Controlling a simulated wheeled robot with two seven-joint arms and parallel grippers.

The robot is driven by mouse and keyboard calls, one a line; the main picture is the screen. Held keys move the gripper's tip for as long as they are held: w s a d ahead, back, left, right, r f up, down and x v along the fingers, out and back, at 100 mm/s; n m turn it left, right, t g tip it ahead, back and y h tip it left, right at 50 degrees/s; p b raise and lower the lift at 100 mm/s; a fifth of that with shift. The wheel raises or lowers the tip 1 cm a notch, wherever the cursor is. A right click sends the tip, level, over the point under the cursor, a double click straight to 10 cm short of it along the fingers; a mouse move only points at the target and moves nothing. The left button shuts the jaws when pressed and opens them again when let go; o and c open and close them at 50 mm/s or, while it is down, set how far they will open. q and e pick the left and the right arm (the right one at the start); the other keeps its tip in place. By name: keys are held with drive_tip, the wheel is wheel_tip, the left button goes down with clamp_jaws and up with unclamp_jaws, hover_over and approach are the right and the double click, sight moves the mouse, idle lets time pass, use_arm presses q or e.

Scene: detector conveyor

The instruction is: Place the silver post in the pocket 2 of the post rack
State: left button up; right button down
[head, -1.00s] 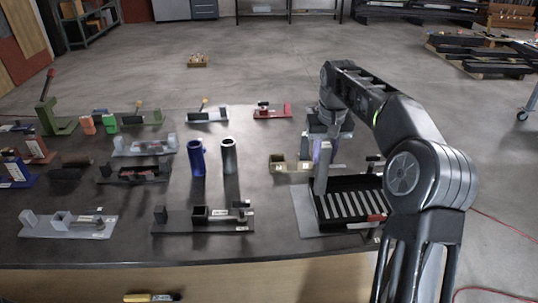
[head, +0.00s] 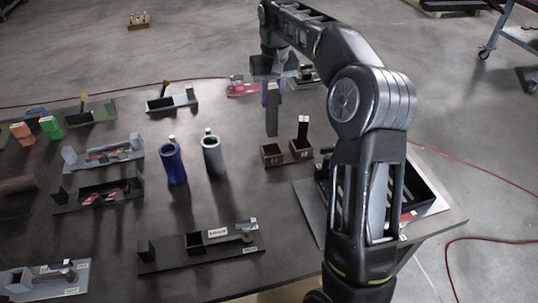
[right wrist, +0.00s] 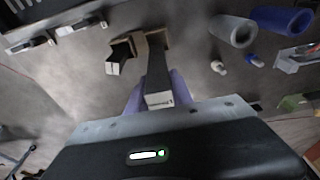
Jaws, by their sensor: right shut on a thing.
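The silver post (head: 272,115) hangs upright in my right gripper (head: 272,88), which is shut on it. In the right wrist view the post (right wrist: 157,82) sits between the purple fingers, its near end white with small print. The tan post rack (head: 286,158) stands below, with two pockets side by side. The post's lower end is above the rack, near the left pocket in the head view, and looks clear of it. The left pocket (head: 271,158) looks empty; a dark post with a white top (head: 302,130) stands in the right pocket. Pocket labels are too small to read. My left gripper is out of view.
A blue tube (head: 173,165) and a grey tube (head: 213,158) stand left of the rack. A black slotted tray (head: 425,190) is to the right, partly behind my arm. Several fixtures fill the left of the table; bare table lies in front of the rack.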

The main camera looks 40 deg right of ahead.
sight(271, 126)
drive_tip(key=shift+w+f+p, duration=0.15)
drive_tip(key=shift+f+p, duration=0.25)
drive_tip(key=shift+f, duration=2.8)
wheel_tip(271, 126, down, 3)
drive_tip(key=shift+f+p, duration=0.1)
drive_tip(key=shift+p, duration=0.3)
drive_tip(key=shift+f, duration=0.25)
drive_tip(key=shift+f, duration=0.2)
drive_tip(key=c, duration=1.1)
unclamp_jaws()
